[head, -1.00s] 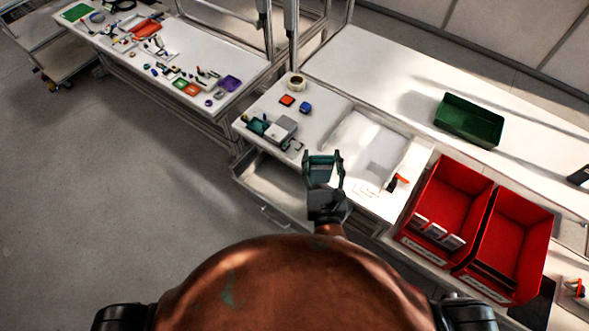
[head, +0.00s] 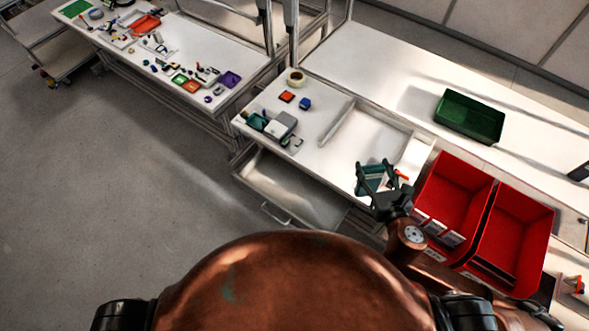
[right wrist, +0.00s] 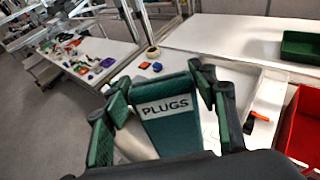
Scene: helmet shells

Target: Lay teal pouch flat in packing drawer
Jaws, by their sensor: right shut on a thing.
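The teal pouch (right wrist: 168,112) has a white label reading PLUGS. It stands between the fingers of my right gripper (right wrist: 162,85) in the right wrist view. In the head view my right gripper (head: 384,176) is shut on the pouch (head: 370,180), over the front right of the work table, to the right of the drawer. The packing drawer (head: 262,187) is pulled out below the table's front edge; its visible inside looks bare. My left gripper is not in view.
Two red bins (head: 452,192) stand right of my right gripper. A pale shallow tray (head: 345,125) lies on the table behind it. A small grey device (head: 282,124), a tape roll (head: 296,78) and small blocks sit at the table's left. A green bin (head: 468,116) stands farther back.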

